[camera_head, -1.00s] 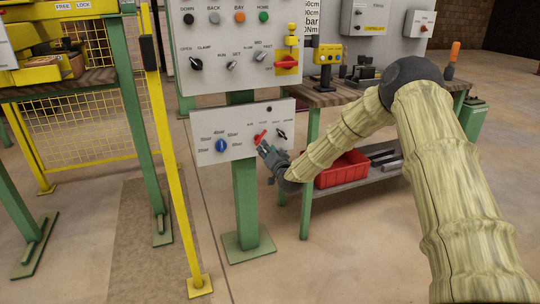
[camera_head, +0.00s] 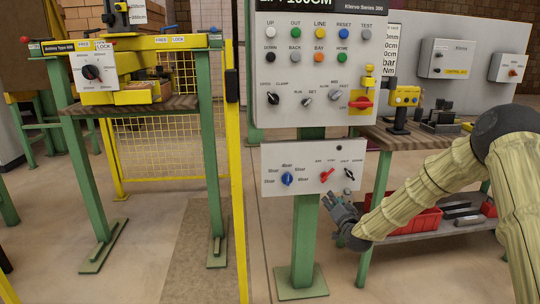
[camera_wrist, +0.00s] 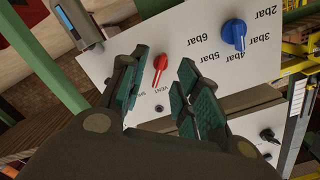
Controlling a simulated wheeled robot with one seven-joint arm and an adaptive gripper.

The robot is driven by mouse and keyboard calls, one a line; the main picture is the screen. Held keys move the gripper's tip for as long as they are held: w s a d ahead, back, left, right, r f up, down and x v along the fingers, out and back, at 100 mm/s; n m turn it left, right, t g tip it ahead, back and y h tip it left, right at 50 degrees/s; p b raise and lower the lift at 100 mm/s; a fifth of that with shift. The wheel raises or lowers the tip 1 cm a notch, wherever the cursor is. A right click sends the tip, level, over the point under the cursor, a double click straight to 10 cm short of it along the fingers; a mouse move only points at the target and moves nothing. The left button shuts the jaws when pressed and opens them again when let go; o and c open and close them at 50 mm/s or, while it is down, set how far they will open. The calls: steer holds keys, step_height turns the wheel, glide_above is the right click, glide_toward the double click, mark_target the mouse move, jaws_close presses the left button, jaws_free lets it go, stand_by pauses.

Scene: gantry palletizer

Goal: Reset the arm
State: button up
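My gripper (camera_head: 343,207) is at the lower right of the small lower control panel (camera_head: 272,163) in the head view, apart from its knobs. In the wrist view my gripper (camera_wrist: 160,97) shows two green-padded fingers spread apart with nothing between them. The panel's red knob (camera_wrist: 160,66) appears beyond the gap between the fingers. The blue knob (camera_wrist: 233,34), with bar markings around it, is further right. My arm reaches in from the right side of the head view.
A larger panel (camera_head: 310,60) with buttons and switches stands above the small one. A workbench (camera_head: 425,142) with a red bin (camera_head: 400,221) on its lower shelf is at the right. A yellow post (camera_head: 236,170) and a green-legged frame (camera_head: 85,180) stand left.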

steer(key=s+a+f+n+g+y, duration=0.1)
steer(key=s+a+f+g, duration=0.25)
steer(key=s+f, duration=0.65)
steer(key=s+a+f+n+g, duration=0.25)
steer(key=s+a+f, duration=0.25)
steer(key=s+f, duration=0.5)
steer(key=s+a+f+n+g, duration=0.1)
steer(key=s+f+g, duration=0.1)
steer(key=s+f, duration=0.45)
steer(key=s+f+g, duration=0.2)
steer(key=s+f, duration=0.1)
steer(key=s, duration=0.6)
steer(key=s+a+f+n+g, duration=0.1)
steer(key=s+f+g, duration=0.2)
steer(key=s+f, duration=0.35)
steer(key=s+d+r+n+g+h, duration=0.2)
steer(key=s+g, duration=0.3)
steer(key=s, duration=1.9)
step_height(320, 180, up, 20)
steer(key=p, duration=2)
steer(key=shift+w+f+t+p, duration=0.25)
steer(key=shift+w+t+p, duration=0.05)
steer(key=shift+w, duration=0.15)
